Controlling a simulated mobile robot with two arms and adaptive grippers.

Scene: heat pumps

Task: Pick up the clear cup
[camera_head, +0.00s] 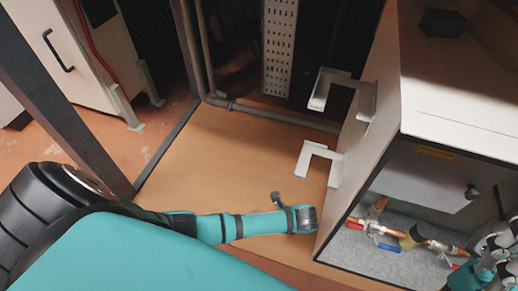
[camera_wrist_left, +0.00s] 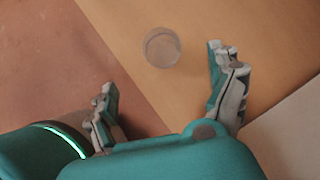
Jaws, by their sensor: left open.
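The clear cup (camera_wrist_left: 162,47) shows in the left wrist view as a round, see-through shape on the tan board, near the board's edge. I cannot make it out in the head view. My left gripper (camera_wrist_left: 161,67) is open and empty, with one finger to each side of the cup's line and the cup just beyond the fingertips. In the head view my left arm reaches in from the left, and its gripper end (camera_head: 305,219) is over the board beside the white cabinet. My right gripper (camera_head: 487,265) shows partly at the lower right; its fingers are unclear.
The tan board (camera_head: 215,150) has free room around the cup. The white cabinet (camera_head: 350,170), with two white brackets, stands close right of my left gripper. Copper pipes with red and blue valve handles (camera_head: 388,247) are inside it. A dark post (camera_head: 60,100) stands at left.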

